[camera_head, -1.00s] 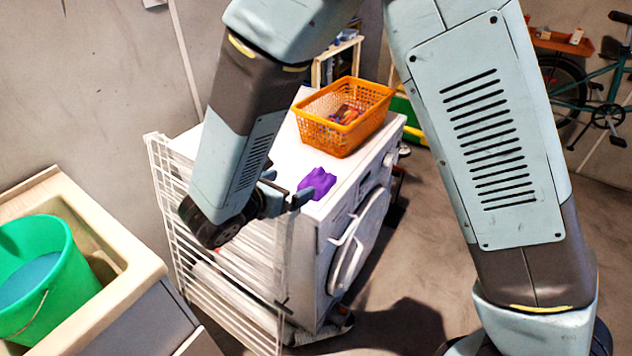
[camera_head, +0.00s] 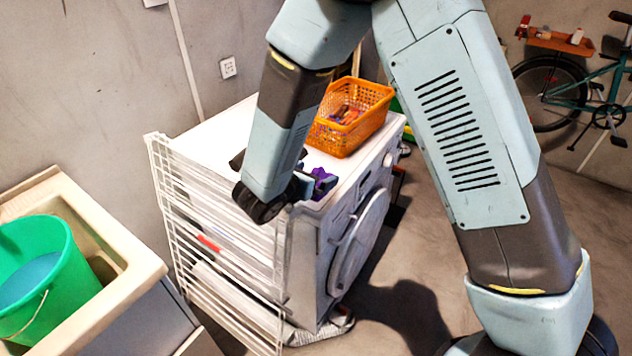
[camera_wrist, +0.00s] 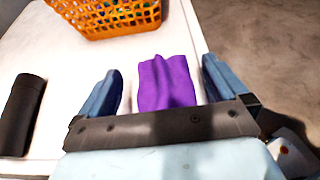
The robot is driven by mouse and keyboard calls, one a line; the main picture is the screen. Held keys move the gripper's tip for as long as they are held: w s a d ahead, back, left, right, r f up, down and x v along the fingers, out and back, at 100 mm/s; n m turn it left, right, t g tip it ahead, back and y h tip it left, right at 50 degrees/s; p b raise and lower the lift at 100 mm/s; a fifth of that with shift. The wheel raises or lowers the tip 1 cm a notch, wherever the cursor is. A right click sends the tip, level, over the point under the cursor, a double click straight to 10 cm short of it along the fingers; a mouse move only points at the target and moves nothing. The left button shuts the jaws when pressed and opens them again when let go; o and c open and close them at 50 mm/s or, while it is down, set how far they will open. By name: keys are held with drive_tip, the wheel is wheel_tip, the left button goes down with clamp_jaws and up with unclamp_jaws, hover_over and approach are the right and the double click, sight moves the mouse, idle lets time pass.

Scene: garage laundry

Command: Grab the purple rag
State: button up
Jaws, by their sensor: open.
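The purple rag (camera_head: 322,180) lies crumpled on the white top of the washing machine, near its front edge, partly hidden by my gripper in the head view. In the wrist view the rag (camera_wrist: 167,82) shows between the two blue fingers. My gripper (camera_wrist: 163,90) is open, with one finger on each side of the rag and a visible gap to each. In the head view my gripper (camera_head: 312,186) is low over the machine top at the rag. I cannot tell whether the fingers touch the surface.
An orange basket (camera_head: 350,136) with small items stands on the machine (camera_head: 232,128) behind the rag. A dark cylinder (camera_wrist: 20,112) lies on the top at left in the wrist view. A white drying rack (camera_head: 160,165) stands left of the machine. A green bucket (camera_head: 62,285) sits in the sink.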

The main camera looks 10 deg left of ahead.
drive_tip(key=shift+x, duration=1)
drive_tip(key=c, duration=1.1)
drive_tip(key=shift+r, duration=0.1)
